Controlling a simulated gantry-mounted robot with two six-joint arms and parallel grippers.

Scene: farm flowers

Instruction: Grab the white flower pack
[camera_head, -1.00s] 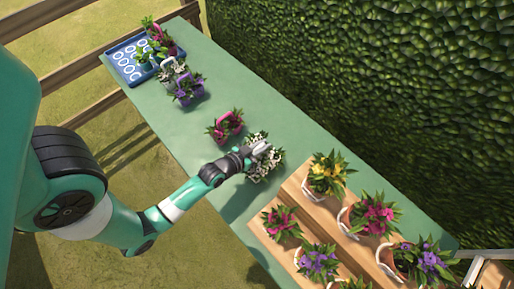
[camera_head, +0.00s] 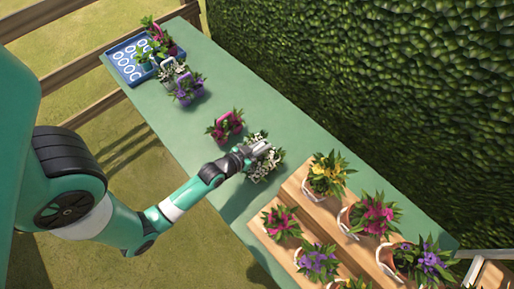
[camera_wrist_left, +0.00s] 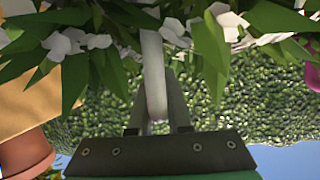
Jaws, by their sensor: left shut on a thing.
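The white flower pack (camera_head: 262,162) is near the middle of the green table, with white blooms and dark green leaves. My left gripper (camera_head: 257,150) is at the pack from above and shut on its pale handle. In the left wrist view the white handle (camera_wrist_left: 153,75) runs between my left gripper's fingers (camera_wrist_left: 158,110). White blooms and leaves (camera_wrist_left: 85,45) hang around the fingers. The gripper and arm hide part of the pack in the head view. I cannot tell whether its base touches the table. My right gripper is not in view.
A pink flower pack (camera_head: 225,126) sits close by to the upper left. Purple (camera_head: 187,89) and another white pack (camera_head: 172,71) stand farther up, near a blue tray (camera_head: 125,66). A wooden stepped stand (camera_head: 290,190) with several potted flowers is close on the right.

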